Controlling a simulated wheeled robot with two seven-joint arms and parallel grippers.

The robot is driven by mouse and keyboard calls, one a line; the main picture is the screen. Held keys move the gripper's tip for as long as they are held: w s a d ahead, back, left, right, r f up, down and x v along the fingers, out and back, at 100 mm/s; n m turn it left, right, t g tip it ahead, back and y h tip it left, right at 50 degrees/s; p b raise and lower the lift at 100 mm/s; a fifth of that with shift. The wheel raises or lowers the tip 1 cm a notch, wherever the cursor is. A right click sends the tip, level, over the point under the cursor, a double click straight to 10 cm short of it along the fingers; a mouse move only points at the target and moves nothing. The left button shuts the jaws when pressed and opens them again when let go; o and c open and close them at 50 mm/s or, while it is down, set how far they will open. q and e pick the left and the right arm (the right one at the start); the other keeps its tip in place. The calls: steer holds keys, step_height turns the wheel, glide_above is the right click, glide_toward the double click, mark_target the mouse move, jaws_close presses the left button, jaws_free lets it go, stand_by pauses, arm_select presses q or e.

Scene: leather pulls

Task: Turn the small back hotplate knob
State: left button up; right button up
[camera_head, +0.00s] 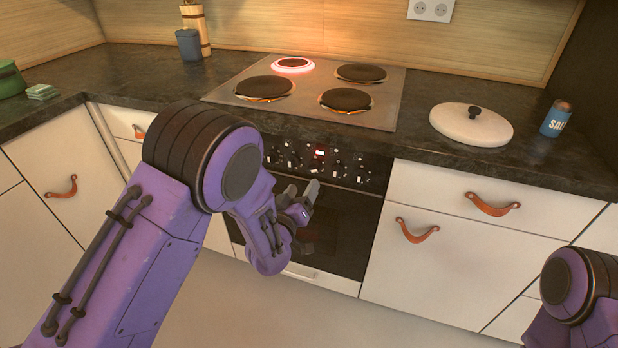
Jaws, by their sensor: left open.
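The hotplate (390,104) is set in the counter, with several dark round plates. The back left plate (293,63) is small and has a glowing red ring around it. Below the counter edge is a black control panel (376,170) with several knobs and a small lit red display (320,153). My left gripper (302,190) is open and empty in front of the oven, just below the panel's knobs. My left forearm hides part of the panel's left end. I cannot tell which knob belongs to the small back plate. Only part of my right arm shows at the lower right; its gripper is out of view.
A white lid (470,125) with a dark handle and a blue salt container (555,118) are on the right counter. A dark blue cup (189,45) stands at the back left. Drawers with leather pulls (492,204) flank the oven.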

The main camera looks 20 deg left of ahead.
mark_target(311, 171)
arm_select(q)
steer(key=w, duration=0.7)
steer(key=shift+f, duration=0.1)
steer(key=c, duration=1)
steer(key=shift+a, duration=0.1)
steer(key=shift+c, duration=0.2)
